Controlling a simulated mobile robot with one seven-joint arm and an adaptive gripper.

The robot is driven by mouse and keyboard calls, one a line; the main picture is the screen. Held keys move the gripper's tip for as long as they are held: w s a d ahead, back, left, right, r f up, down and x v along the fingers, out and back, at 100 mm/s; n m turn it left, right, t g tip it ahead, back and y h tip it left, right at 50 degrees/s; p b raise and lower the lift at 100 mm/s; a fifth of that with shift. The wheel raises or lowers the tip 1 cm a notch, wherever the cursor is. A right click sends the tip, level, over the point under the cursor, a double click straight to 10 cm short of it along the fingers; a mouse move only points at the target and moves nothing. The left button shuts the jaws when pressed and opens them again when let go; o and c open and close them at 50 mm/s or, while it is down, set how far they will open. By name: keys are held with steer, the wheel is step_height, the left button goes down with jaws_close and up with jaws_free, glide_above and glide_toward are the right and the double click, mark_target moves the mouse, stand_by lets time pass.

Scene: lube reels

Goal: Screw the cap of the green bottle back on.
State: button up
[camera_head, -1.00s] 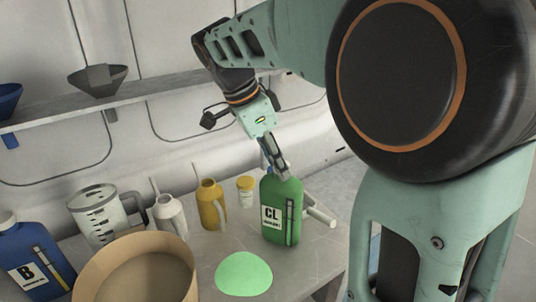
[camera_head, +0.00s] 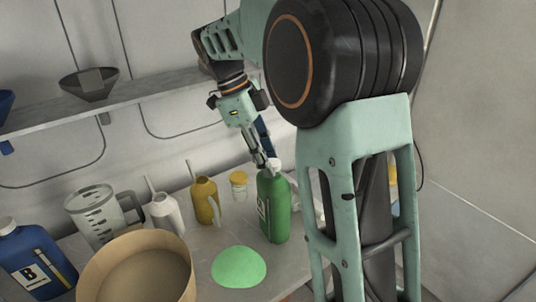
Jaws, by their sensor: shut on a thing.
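The green bottle (camera_head: 276,215) stands upright near the right side of the worktop, its white label turned to the left. A white cap (camera_head: 274,163) shows at the top of the bottle. My gripper (camera_head: 268,163) comes down from above and is shut on the cap at the bottle's mouth. The fingers partly hide the cap and neck, so I cannot tell whether the cap is fully seated.
A green rounded patch (camera_head: 239,267) lies in front of the bottle. A yellow oil can (camera_head: 205,201), a yellow-lidded jar (camera_head: 239,186), a white can (camera_head: 164,213), a measuring jug (camera_head: 97,215), a round tan container (camera_head: 92,272) and a blue bottle (camera_head: 35,260) stand leftward. A shelf (camera_head: 140,97) runs behind.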

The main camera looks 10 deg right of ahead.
steer(key=shift+r+m+g, duration=0.1)
steer(key=shift+m+g, duration=0.2)
steer(key=shift+m, duration=0.7)
steer(key=shift+p, duration=0.3)
steer(key=m+p, duration=0.1)
steer(key=m+y+p, duration=0.1)
steer(key=shift+w+d+r+m+g, duration=0.2)
steer(key=shift+m+g, duration=0.1)
steer(key=shift+g, duration=0.1)
steer(key=m, duration=0.1)
steer(key=m+y+p, duration=0.1)
steer(key=shift+f+m+g, duration=0.2)
steer(key=shift+m+g, duration=0.1)
steer(key=o, duration=1.1)
